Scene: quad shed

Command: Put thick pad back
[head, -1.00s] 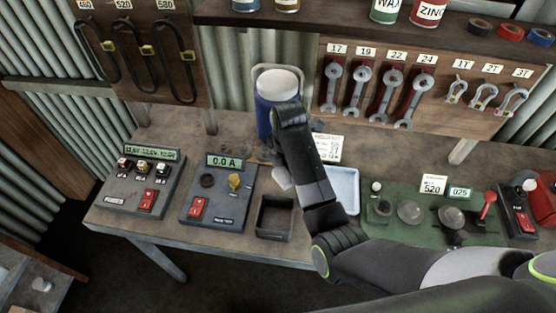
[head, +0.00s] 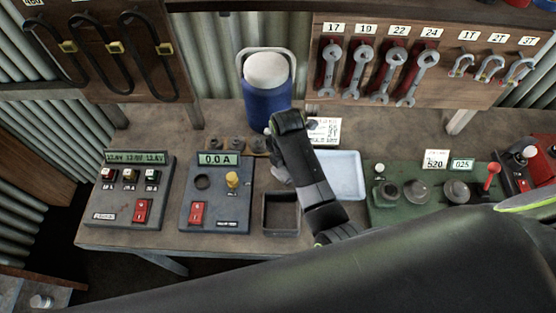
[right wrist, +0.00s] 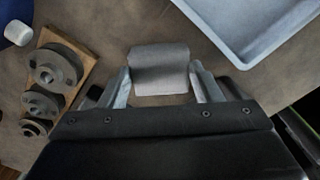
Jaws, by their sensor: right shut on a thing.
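My right gripper (head: 281,174) is low over the bench, mostly hidden behind my own arm in the head view. In the right wrist view my right gripper (right wrist: 161,88) is shut on a light grey block with rounded edges, which I take to be the thick pad (right wrist: 160,66). It sits between both fingertips, above the brown bench top. A wooden rack (right wrist: 83,52) with several dark grey round pieces lies left of the gripper, apart from the held pad. The rack (head: 257,146) is partly visible in the head view, in front of the blue cooler. My left gripper is not in view.
A pale blue tray (head: 347,172) is right of the gripper, and a black open bin (head: 281,213) is nearer. A blue cooler (head: 266,100) with a white lid stands behind. The ammeter box (head: 217,200) is left, the green machine (head: 400,206) right. Bare bench shows around the rack.

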